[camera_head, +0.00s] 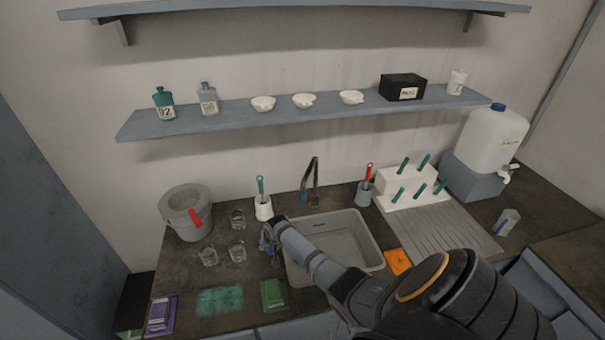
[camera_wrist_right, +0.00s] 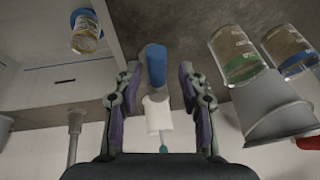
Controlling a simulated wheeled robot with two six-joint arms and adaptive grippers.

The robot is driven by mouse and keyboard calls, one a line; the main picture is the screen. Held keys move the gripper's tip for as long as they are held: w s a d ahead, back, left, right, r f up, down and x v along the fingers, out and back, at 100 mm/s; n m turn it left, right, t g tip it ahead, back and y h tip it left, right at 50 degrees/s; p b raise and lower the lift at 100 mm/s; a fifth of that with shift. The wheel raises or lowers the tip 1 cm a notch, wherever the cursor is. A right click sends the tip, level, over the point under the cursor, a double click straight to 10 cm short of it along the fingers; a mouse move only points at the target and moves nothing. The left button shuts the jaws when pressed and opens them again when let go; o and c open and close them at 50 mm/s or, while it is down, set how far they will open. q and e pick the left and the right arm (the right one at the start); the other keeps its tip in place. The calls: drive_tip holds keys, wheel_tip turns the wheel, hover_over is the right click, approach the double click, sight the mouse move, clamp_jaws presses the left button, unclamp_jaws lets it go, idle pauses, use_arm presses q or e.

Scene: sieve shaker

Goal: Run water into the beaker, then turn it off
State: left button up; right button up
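My right gripper (camera_head: 268,240) reaches over the counter at the left edge of the sink (camera_head: 375,242). In the right wrist view, which looks upside down, the gripper (camera_wrist_right: 158,90) is open. Its fingers stand either side of a blue cylinder (camera_wrist_right: 155,65), with gaps; I cannot tell surely whether it is a tap handle. The curved faucet (camera_head: 315,172) stands behind the sink. A glass beaker (camera_wrist_right: 86,36) shows in the wrist view, apparently in the sink; my arm hides that spot in the head view. I cannot make out running water. My left gripper is out of view.
Several glass beakers (camera_head: 237,251) stand left of my gripper, before a grey bucket (camera_head: 184,222). A white brush holder (camera_head: 263,211) stands just behind the gripper. A drying rack (camera_head: 410,186), a water jug (camera_head: 492,140) and another beaker (camera_head: 508,222) are at right.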

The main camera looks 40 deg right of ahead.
drive_tip(key=shift+r, duration=0.1)
drive_tip(key=v, duration=1.1)
drive_tip(key=shift+s+r, duration=0.25)
drive_tip(key=shift+r, duration=0.05)
drive_tip(key=shift+a, duration=0.1)
